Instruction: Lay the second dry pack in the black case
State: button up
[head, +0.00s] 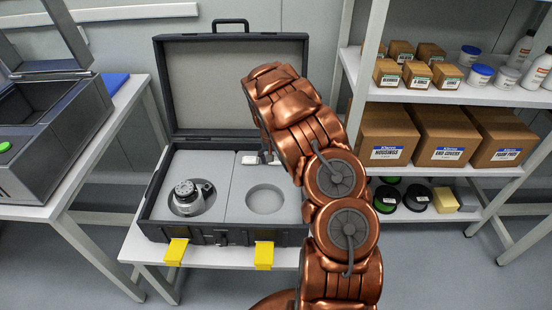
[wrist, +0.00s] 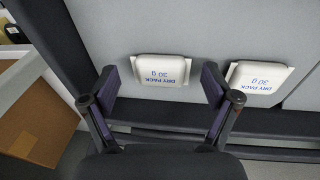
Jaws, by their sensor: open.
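The black case (head: 222,234) stands open on a low table, its grey foam (head: 243,208) inside. One white dry pack (head: 250,159) lies on the foam near the hinge side; it shows at the right of the wrist view (wrist: 260,76). A second white dry pack (wrist: 162,69) lies flat beside it, hidden behind my arm in the head view. My gripper (wrist: 160,82) is open, with its fingers on either side of this second pack and visible gaps to it. In the head view my arm hides most of the gripper.
A silver-and-black actuator (head: 188,196) sits in the left foam recess; the right round recess (head: 265,199) is empty. The raised lid (head: 200,90) stands behind. A shelf with cardboard boxes (head: 388,133) is at the right, a grey machine (head: 50,110) at the left.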

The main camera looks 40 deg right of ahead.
jog(key=shift+r, duration=0.15)
notch_tip(320, 180, up, 11)
jog(key=a+b, duration=0.1)
jog(key=a, duration=0.1)
jog(key=s+a+r+n, duration=0.1)
jog(key=s+a+r, duration=0.7)
jog(key=s+r, duration=0.1)
jog(key=s+a+n, duration=0.2)
jog(key=s+a, duration=0.4)
jog(key=s, duration=0.4)
jog(key=s+a+r+n+g+y, duration=0.1)
jog(key=s+a+n, duration=0.1)
jog(key=s+a, duration=0.4)
jog(key=s+a+r+n+g+y, duration=0.1)
jog(key=s+a, duration=0.5)
jog(key=s, duration=0.9)
jog(key=shift+s+a+n, duration=0.15)
jog(key=shift+s+n, duration=0.05)
jog(key=shift+n, duration=0.5)
